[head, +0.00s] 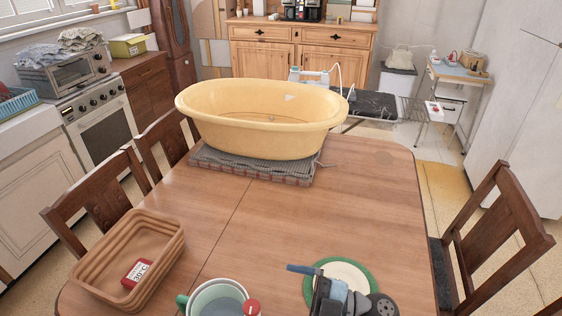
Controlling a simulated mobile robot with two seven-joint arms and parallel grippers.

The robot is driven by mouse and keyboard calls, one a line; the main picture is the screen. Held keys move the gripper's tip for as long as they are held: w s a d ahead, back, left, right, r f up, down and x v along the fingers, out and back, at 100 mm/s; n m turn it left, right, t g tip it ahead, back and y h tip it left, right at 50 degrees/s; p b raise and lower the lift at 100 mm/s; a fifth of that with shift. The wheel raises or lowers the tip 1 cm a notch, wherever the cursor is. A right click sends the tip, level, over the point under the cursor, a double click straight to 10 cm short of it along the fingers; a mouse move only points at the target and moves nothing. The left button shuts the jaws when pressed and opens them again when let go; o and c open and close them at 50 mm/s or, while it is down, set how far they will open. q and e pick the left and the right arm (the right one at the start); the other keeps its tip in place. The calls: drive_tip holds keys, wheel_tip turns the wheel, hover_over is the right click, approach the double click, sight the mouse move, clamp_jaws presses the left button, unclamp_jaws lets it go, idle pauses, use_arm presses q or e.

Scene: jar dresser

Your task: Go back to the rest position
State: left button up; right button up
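No arm comes in from the left or the right side. A dark and light-blue object (340,292) with a black round part lies over a green-rimmed plate (370,275) at the bottom edge. It is cut off by the picture's edge, and I cannot tell what it is.
Chairs stand left and at the right (490,235). The table's middle and right are clear.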

drive_tip(key=w+d+f+m+t+h+p, duration=0.1)
drive_tip(key=d+f+m+t+h, duration=0.1)
drive_tip(key=d+m+t+h, duration=0.45)
drive_tip(key=w+d+f+m+t+h+p, duration=0.1)
drive_tip(key=d+f+m+t+h+p, duration=0.25)
drive_tip(key=m+t, duration=0.5)
drive_tip(key=s+d+f+m+g+h, duration=0.5)
drive_tip(key=s+f, duration=0.4)
drive_tip(key=f, duration=0.2)
drive_tip(key=shift+s+d+m+g+h, duration=0.35)
drive_tip(key=shift+d+g+h, duration=0.25)
drive_tip(key=shift+d+g, duration=0.55)
drive_tip(key=shift+d+f, duration=0.1)
